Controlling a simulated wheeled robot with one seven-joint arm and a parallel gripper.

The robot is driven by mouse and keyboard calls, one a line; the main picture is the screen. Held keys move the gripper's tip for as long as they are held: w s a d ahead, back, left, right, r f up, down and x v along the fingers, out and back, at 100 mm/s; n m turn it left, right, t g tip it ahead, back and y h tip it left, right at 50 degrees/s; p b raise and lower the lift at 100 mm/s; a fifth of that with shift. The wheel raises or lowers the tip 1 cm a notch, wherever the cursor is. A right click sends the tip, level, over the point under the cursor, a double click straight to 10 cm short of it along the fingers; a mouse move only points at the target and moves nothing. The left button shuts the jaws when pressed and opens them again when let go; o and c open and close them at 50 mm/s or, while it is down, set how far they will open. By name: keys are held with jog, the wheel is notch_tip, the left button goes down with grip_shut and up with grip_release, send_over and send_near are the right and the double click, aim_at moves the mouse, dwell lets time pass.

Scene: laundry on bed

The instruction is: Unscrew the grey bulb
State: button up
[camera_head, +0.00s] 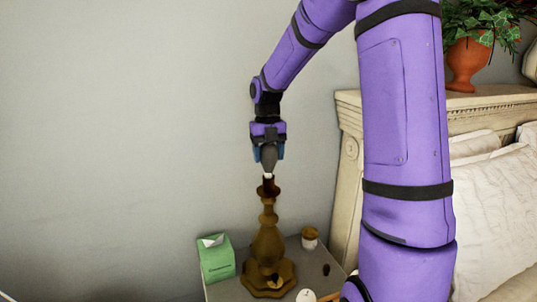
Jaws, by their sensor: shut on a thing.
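The grey bulb (268,157) sits upright at the top of a brown turned lamp base (268,245). Its pale lower end (268,176) shows just above the lamp's dark socket (268,187); I cannot tell whether the two touch. My gripper (268,150) comes down from above and is shut on the bulb, one finger on its left side and one on its right. The upper part of the bulb is hidden between the fingers. The lamp base stands upright on a grey nightstand (228,291).
A green tissue box (216,260) stands left of the lamp. A small jar (310,238) and a dark small object (326,269) are to its right, and a white round item (306,296) is in front. The bed's headboard (349,150) rises at right. The wall side at left is open.

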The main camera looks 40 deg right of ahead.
jog(key=shift+d+n, duration=0.1)
jog(key=shift+n, duration=0.8)
jog(key=o, duration=0.8)
jog(key=shift+c, duration=0.2)
